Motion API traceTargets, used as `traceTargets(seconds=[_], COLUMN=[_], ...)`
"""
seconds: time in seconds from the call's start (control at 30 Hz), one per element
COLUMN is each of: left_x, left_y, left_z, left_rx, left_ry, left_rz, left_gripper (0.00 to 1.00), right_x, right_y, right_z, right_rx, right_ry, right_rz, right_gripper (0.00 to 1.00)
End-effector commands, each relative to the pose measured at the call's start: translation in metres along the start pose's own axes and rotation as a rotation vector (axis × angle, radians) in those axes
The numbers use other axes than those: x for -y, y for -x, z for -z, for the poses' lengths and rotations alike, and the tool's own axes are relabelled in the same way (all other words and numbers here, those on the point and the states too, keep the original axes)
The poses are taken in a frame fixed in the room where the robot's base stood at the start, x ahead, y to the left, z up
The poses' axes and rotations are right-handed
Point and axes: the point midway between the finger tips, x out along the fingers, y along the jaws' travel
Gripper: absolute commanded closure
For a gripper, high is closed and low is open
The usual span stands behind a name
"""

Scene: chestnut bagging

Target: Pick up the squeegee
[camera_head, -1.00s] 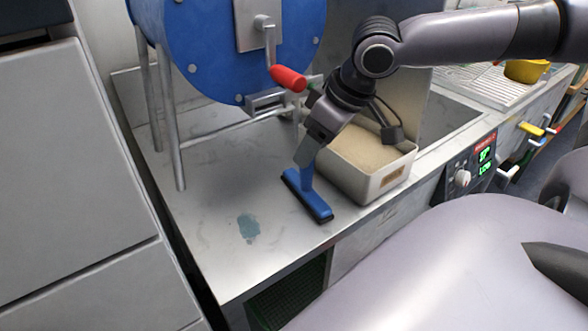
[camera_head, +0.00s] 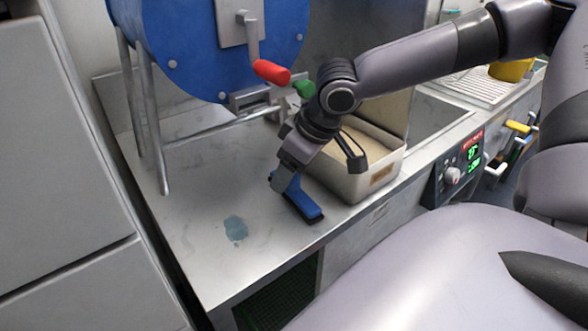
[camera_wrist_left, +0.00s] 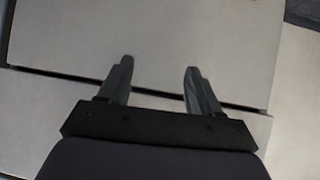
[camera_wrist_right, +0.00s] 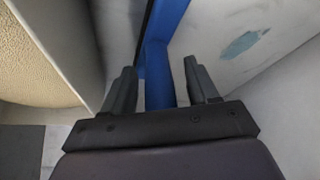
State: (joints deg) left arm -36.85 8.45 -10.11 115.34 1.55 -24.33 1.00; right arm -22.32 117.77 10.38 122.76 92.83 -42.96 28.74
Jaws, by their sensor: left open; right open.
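The blue squeegee (camera_head: 303,203) stands on the steel counter beside the container, its head with a dark edge along the surface. My right gripper (camera_head: 282,180) is low over it and hides most of its handle in the head view. In the right wrist view, the blue handle (camera_wrist_right: 158,75) lies between the two open fingers of my right gripper (camera_wrist_right: 162,85), with a gap visible on the right side. My left gripper (camera_wrist_left: 157,82) is open and empty in front of pale cabinet panels. It is not in the head view.
A pale container (camera_head: 347,184) of grainy material stands close right of the squeegee. A blue drum (camera_head: 190,45) with a red-handled crank (camera_head: 271,71) stands on legs behind. A bluish stain (camera_head: 235,228) marks the otherwise clear counter (camera_head: 195,265) at front left.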

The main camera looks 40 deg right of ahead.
Motion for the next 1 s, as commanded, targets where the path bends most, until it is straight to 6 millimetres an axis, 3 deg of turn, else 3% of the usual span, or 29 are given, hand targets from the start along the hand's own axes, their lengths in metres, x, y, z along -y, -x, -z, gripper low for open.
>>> traceTargets(seconds=[0.1,0.27,0.3,0.77,1.0], left_x=[0.000,0.000,0.000,0.001,0.002], left_y=[0.000,0.000,0.000,0.001,0.009], left_z=[0.001,0.001,0.001,0.002,0.012], left_rx=[0.000,-0.001,-0.001,0.000,-0.004], left_ry=[0.000,-0.001,-0.001,-0.002,-0.008], left_rz=[0.000,0.000,0.000,0.001,0.006], left_gripper=[0.36,0.36,0.36,0.36,0.36], right_x=[0.000,0.000,0.000,0.002,0.001], right_y=[0.000,0.000,0.000,0.008,0.050], right_z=[0.000,0.000,0.000,0.001,0.019], right_rx=[0.000,0.000,0.000,-0.002,-0.006], right_ry=[0.000,0.001,0.001,0.001,0.000], right_rz=[0.000,0.000,0.000,0.000,-0.002], right_gripper=[0.44,0.96,1.00,1.00,1.00])
